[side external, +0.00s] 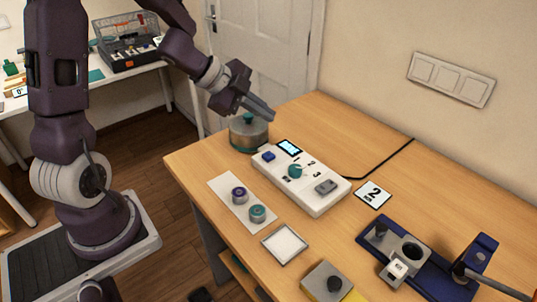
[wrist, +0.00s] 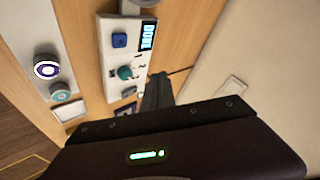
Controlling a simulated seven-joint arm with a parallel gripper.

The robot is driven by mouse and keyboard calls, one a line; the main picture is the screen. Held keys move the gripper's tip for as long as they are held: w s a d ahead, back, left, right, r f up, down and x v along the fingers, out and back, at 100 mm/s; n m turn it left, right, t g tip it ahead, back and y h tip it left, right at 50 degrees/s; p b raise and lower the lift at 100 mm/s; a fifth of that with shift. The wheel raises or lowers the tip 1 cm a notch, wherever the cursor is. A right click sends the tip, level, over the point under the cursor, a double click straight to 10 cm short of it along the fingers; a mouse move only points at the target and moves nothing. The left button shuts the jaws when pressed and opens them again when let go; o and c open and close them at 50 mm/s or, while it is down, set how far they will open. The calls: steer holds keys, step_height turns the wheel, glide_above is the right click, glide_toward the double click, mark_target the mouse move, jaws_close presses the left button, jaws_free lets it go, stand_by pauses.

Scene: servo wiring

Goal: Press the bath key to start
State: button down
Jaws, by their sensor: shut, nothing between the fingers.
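A white control box (side external: 316,199) lies on the wooden table. No readable label tells which one is the bath key.
A metal pot (side external: 248,138) with a teal lid knob stands just beyond the box, below my gripper. A pale plate (side external: 226,189) with two round pieces lies left. A card marked 2 (side external: 373,194), a white square tray (side external: 284,244) and a blue fixture (side external: 420,262) are nearby.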

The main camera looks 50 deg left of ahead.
mark_target(265, 155)
steer(key=shift+f, duration=0.15)
steer(key=shift+f, duration=4.3)
steer(key=shift+f, duration=0.1)
steer(key=shift+f, duration=0.3)
steer(key=shift+f, duration=0.5)
steer(key=shift+r, duration=0.9)
steer(key=shift+r, duration=0.15)
steer(key=shift+r, duration=2.4)
